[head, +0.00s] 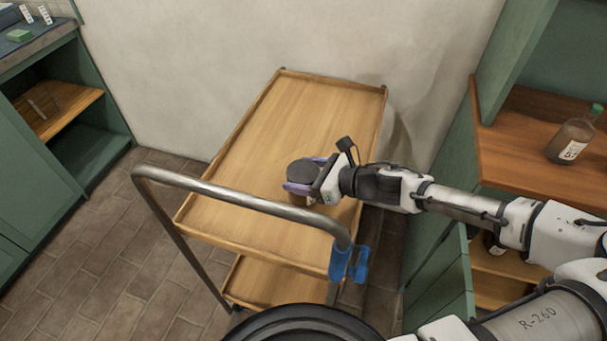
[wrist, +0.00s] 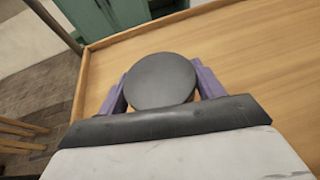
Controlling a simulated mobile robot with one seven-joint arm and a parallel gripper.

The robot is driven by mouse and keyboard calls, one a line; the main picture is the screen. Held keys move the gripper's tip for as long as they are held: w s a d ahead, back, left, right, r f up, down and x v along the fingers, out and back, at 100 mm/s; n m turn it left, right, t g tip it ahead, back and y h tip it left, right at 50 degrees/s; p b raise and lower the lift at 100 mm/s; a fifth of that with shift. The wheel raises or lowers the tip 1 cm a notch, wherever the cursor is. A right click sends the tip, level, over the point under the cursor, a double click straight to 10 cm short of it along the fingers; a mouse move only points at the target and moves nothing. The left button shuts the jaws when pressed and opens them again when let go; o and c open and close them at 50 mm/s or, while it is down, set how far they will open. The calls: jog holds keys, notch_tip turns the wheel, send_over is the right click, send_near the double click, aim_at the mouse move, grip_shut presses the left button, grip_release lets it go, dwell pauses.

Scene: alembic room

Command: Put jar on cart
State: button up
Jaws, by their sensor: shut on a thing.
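The jar (head: 303,172) has a round dark grey lid and a brownish body. It is over the wooden top tray of the cart (head: 290,112), near the tray's right side and behind the metal handle. My gripper (head: 301,188) is shut on the jar, with a purple finger on each side of it. In the wrist view the jar's lid (wrist: 160,80) sits between the purple fingers and hides most of its body. I cannot tell whether the jar's base touches the tray.
The metal push handle (head: 240,202) crosses the cart's near end, with a blue part (head: 347,264) at its right. A wooden shelf (head: 530,120) at right holds a bottle (head: 572,137). Green cabinets (head: 45,190) stand at left. The rest of the top tray is clear.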

jog(key=shift+f, duration=0.15)
jog(key=o, duration=1.1)
jog(key=shift+s+d, duration=0.15)
jog(key=shift+d, duration=0.2)
jog(key=b+v, duration=0.1)
jog(key=v, duration=0.2)
jog(key=b+v, duration=0.1)
jog(key=v, duration=0.3)
jog(key=b+v, duration=0.1)
jog(key=v, duration=0.3)
jog(key=shift+d+r, duration=0.15)
jog(key=shift+r, duration=0.2)
